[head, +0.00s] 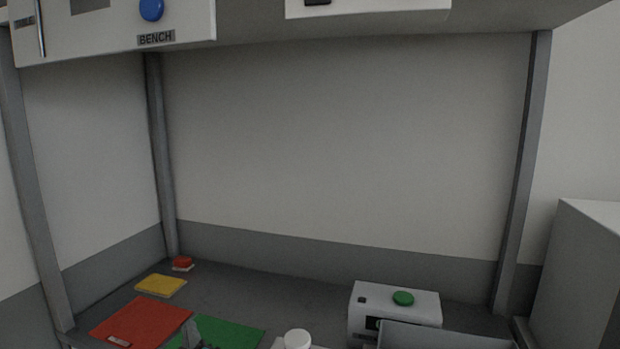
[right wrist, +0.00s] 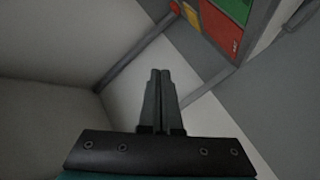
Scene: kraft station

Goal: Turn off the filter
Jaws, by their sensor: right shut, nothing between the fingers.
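No label reading "filter" can be made out, so I cannot tell which device is the filter. A white overhead panel (head: 110,40) at the top left of the head view carries a blue knob (head: 151,9) and a BENCH label. My left gripper is not in view.
A red button (head: 182,263) stands at the back left of the dark bench. Yellow (head: 160,285), red (head: 142,322) and green (head: 232,334) mats lie before it. A white round-topped object (head: 297,340) is cut off below. Grey posts (head: 522,170) frame the bench.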

